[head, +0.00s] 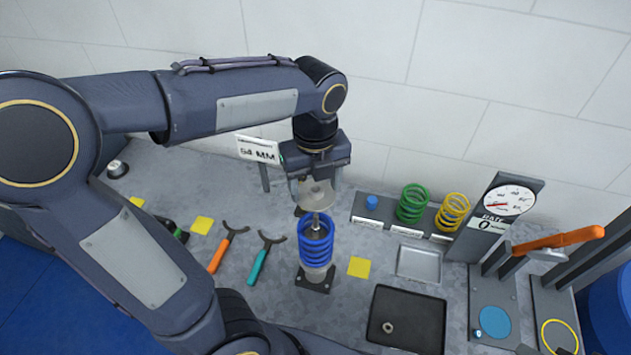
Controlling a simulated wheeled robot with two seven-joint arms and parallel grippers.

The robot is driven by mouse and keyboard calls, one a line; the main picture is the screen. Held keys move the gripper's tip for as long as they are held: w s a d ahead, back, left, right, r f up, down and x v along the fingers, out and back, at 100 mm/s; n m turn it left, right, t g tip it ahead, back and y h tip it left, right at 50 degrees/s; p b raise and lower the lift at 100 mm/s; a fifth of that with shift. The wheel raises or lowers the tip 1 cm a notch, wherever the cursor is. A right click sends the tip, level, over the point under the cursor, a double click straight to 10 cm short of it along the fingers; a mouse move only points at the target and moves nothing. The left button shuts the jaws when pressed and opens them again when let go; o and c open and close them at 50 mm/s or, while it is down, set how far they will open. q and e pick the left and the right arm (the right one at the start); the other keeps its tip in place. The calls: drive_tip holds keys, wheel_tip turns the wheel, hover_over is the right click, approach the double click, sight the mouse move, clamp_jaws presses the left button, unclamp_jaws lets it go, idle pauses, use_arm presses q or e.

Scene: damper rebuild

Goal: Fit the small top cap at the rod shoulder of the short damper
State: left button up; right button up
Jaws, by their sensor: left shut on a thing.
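The short damper stands upright in a dark base block (315,284) on the bench, with a blue spring (316,248) around its body and its rod (316,223) rising from the top. My left gripper (318,188) points down directly above it, shut on a small pale grey top cap (317,197). The cap is at the upper end of the rod. I cannot tell whether it is around the rod or just above it, or whether it touches the shoulder. My right gripper is not in view.
Green (412,203) and yellow (453,212) springs stand on a rack behind right. A black tray (407,318) holds a small ring (388,327). A dial gauge (508,200) and orange-handled lever (558,240) are at right. Orange (227,247) and teal (263,256) tools lie left of the damper.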

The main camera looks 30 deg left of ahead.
sight(315, 215)
use_arm(q)
drive_tip(key=shift+f, duration=0.1)
drive_tip(key=shift+f+b, duration=1.85)
drive_tip(key=shift+f, duration=0.6)
drive_tip(key=shift+p, duration=0.3)
drive_tip(key=shift+f+b, duration=2.1)
drive_tip(key=shift+f, duration=0.55)
drive_tip(key=o, duration=1.1)
drive_tip(key=shift+r, duration=0.1)
wheel_tip(315, 215, up, 8)
drive_tip(key=shift+f, duration=0.15)
